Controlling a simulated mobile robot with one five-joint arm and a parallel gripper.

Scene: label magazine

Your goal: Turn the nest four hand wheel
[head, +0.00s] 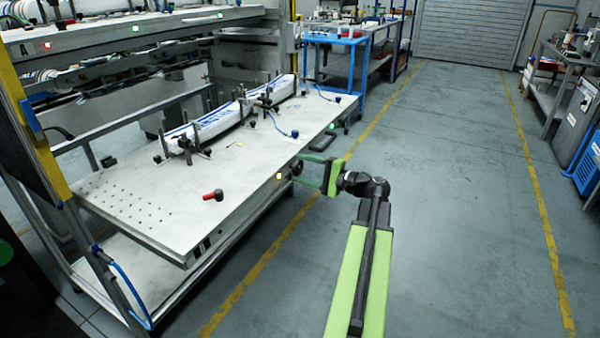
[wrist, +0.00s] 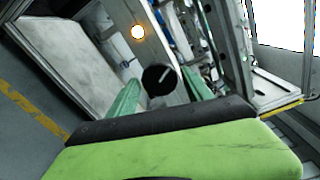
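A dark round hand wheel (head: 297,168) sits on the front edge of the long pale bench (head: 150,205) in the head view. In the wrist view the hand wheel (wrist: 160,78) is a black disc with a pale line across it. No nest number is readable. My gripper (head: 306,172) has its green fingers at the wheel in the head view. In the wrist view my gripper (wrist: 160,92) is open, one finger on each side of the wheel in the picture. I cannot tell whether the fingers touch it.
A lit lamp (head: 279,176) is on the bench edge left of the wheel. A red-handled tool (head: 213,195) and a white-and-blue packaged roll (head: 215,125) lie on the bench top. The floor (head: 455,190) to the right is clear up to a blue machine (head: 590,160).

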